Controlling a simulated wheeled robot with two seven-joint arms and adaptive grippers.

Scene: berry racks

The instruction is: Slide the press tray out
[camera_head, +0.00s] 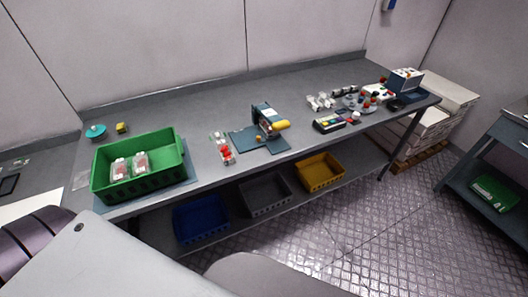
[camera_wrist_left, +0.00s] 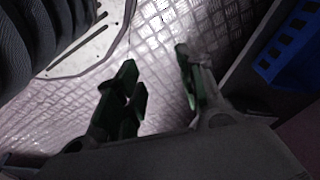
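A small dark blue press (camera_head: 265,113) with a yellow cylindrical part (camera_head: 281,125) stands near the middle of the long grey bench. A flat dark blue plate (camera_head: 243,142) lies at its foot. I cannot tell at this size whether this plate is the press tray or a base, nor how far any tray sits in the press. My left gripper (camera_wrist_left: 157,78) shows in the left wrist view with its dark green fingertips apart and nothing between them. It is over the patterned floor, away from the press. My right gripper is in neither view.
A green crate (camera_head: 161,190) with clear-lidded berry packs stands at the bench's left. Blue (camera_head: 200,222), grey (camera_head: 265,195) and yellow (camera_head: 320,175) bins sit on the lower shelf. The blue bin (camera_wrist_left: 292,45) also shows in the left wrist view. Small parts lie right of the press.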

